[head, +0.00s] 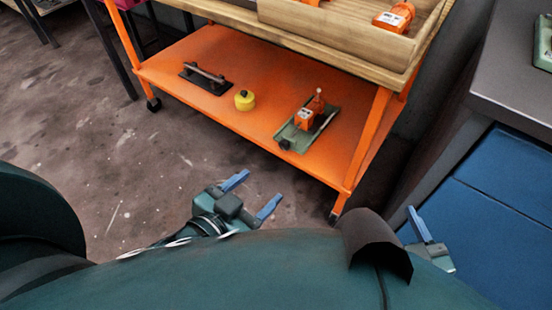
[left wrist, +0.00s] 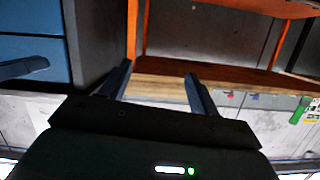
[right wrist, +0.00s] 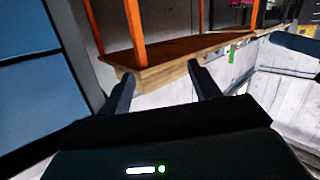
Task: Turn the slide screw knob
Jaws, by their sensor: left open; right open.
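A green slide base (head: 300,135) with an orange block (head: 304,118) on it lies on the orange lower shelf of a cart. A small dark knob (head: 284,144) sits at its near left end. My left gripper (head: 252,194) is open and empty, in front of and below the shelf, apart from the slide. My right gripper (head: 430,240) is open, farther right beside the blue cabinet, partly hidden by my own body. In the left wrist view the open fingers (left wrist: 158,88) hold nothing. In the right wrist view the open fingers (right wrist: 163,86) are also empty.
The shelf (head: 225,112) also carries a dark handled plate (head: 206,76) and a yellow cylinder (head: 244,100). An orange cart leg (head: 361,150) stands right of the slide. A wooden top (head: 330,50) overhangs the shelf. A blue cabinet (head: 500,210) is at right. Open floor lies left.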

